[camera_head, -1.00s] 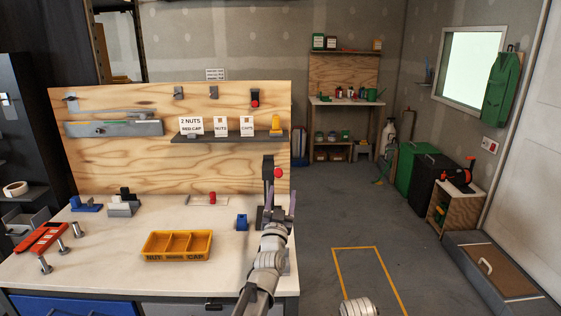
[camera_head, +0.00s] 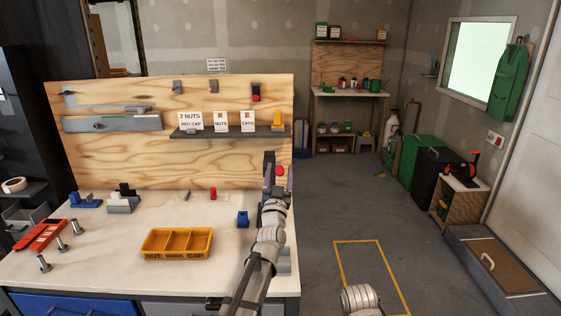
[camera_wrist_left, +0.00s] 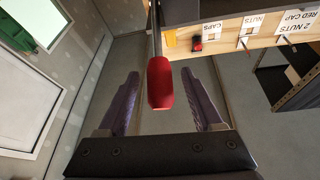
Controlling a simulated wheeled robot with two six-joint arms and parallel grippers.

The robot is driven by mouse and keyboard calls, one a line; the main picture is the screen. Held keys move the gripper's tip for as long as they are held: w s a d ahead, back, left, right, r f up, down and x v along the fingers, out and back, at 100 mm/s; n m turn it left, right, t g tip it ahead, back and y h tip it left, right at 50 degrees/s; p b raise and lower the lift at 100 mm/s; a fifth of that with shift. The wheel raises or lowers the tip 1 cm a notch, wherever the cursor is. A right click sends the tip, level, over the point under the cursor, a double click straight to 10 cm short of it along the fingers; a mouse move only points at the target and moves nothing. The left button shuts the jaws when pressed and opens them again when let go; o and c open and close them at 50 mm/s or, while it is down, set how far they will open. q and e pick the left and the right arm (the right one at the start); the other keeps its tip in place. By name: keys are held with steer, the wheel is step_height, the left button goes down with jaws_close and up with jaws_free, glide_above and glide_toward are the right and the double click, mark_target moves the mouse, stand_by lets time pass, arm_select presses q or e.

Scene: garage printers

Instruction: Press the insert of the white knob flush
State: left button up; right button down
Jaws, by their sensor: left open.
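I cannot make out the white knob or its insert in either view; my left arm hides part of the bench's right end. A dark upright press-like post (camera_head: 268,168) with a red knob (camera_head: 280,171) stands there. In the left wrist view, a red handle (camera_wrist_left: 160,84) on a dark rod lies between the purple fingers of my left gripper (camera_wrist_left: 160,76), with gaps on both sides. The left gripper (camera_head: 275,190) is open beside the post in the head view. My right gripper is out of view.
A yellow divided tray (camera_head: 176,256) sits on the bench front. A blue block (camera_head: 242,219), a red cylinder (camera_head: 213,194), a grey fixture (camera_head: 120,205) and several bolts stand around it. A shelf (camera_head: 228,133) is on the plywood backboard.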

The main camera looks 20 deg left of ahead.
arm_select(q)
steer(key=x, duration=0.3)
steer(key=shift+w+r+p, duration=0.1)
steer(key=shift+w+p, duration=0.2)
steer(key=shift+p, duration=0.1)
jaws_close()
stand_by(1.1)
